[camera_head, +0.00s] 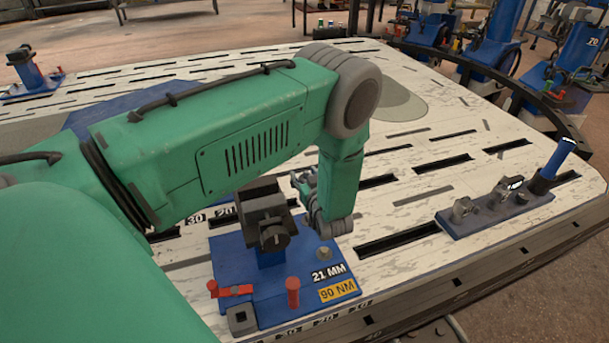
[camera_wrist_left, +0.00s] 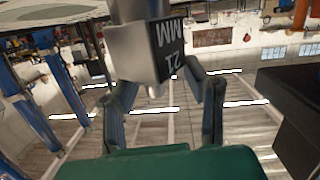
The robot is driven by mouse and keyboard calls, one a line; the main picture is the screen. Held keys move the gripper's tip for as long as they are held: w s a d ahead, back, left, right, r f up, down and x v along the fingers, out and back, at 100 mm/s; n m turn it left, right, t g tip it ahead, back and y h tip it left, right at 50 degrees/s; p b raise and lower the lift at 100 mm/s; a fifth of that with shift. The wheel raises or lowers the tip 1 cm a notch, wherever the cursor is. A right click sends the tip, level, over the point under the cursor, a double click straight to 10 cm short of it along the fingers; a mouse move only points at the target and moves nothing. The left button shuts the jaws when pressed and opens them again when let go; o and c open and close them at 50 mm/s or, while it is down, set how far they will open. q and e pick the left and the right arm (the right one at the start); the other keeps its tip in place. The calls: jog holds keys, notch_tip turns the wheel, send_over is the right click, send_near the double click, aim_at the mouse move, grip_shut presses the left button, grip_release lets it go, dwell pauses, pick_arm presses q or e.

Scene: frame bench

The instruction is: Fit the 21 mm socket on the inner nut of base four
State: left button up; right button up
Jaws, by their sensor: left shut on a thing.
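The blue base (camera_head: 265,295) stands at the table's near edge and carries labels reading 21 MM and 90 with further letters. A grey nut (camera_head: 323,253) shows on its right side, beside the 21 MM label. My left gripper (camera_head: 318,215) is above and behind that nut, mostly hidden by its own wrist. In the left wrist view my left gripper (camera_wrist_left: 165,85) is shut on a grey metal socket (camera_wrist_left: 132,55) with a black face marked 21 MM. The socket is not clearly visible in the head view. I cannot read a base number. My right gripper is not in view.
A dark clamp block (camera_head: 264,215) rises from the base, with a red lever (camera_head: 232,291) and a red post (camera_head: 292,290) in front. A blue rack (camera_head: 495,210) with metal sockets and a blue-handled tool (camera_head: 558,160) stands right. Slotted table between is clear.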

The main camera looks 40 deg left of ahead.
pick_arm(q)
jog(key=shift+d+r, duration=0.3)
jog(key=shift+d, duration=0.2)
jog(key=shift+d+r, duration=0.25)
jog(key=shift+d, duration=0.2)
jog(key=shift+d+f, duration=0.1)
jog(key=shift+d, duration=0.1)
jog(key=shift+f+b, duration=0.25)
jog(key=shift+b, duration=0.05)
jog(key=f, duration=0.1)
jog(key=a+f+b, duration=0.2)
jog(key=f, duration=0.1)
jog(key=shift+f, duration=0.1)
jog(key=shift+d+f+b, duration=0.15)
jog(key=shift+f+b, duration=0.2)
jog(key=shift+b, duration=0.2)
jog(key=shift+d+f, duration=0.15)
jog(key=shift+d, duration=0.1)
jog(key=shift+d+b, duration=0.35)
jog(key=shift+d, duration=0.05)
jog(key=shift+a+f, duration=0.25)
jog(key=shift+a, duration=0.35)
jog(key=shift+d+r, duration=0.2)
jog(key=shift+d, duration=0.55)
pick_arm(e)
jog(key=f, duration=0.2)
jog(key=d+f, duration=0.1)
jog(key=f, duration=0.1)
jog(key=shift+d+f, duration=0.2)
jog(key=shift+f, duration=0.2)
